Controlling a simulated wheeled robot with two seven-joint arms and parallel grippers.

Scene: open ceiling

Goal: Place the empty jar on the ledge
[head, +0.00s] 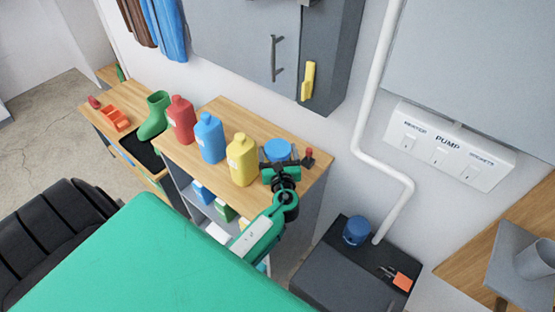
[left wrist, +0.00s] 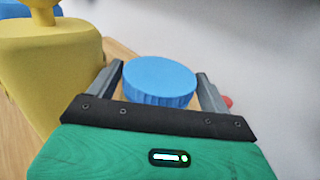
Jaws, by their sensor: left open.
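A jar with a blue ribbed lid (head: 277,150) stands on the right end of the wooden shelf top (head: 240,120). My left gripper (head: 288,163) is open at the jar, and the lid (left wrist: 160,82) shows between its two fingers in the left wrist view. I cannot tell whether the fingers touch it. The jar's body is mostly hidden, so I cannot see whether it is empty. I cannot tell which surface is the ledge; a grey block (head: 520,270) with a grey cup stands at the right edge. My right gripper is not in view.
Yellow (head: 242,160), blue (head: 210,138) and red (head: 182,121) bottles stand left of the jar, beside a green boot (head: 155,115). A small red-topped object (head: 309,154) is just right of the gripper. A dark cabinet (head: 350,270) holds a blue container (head: 357,231). A white pipe (head: 372,90) runs down the wall.

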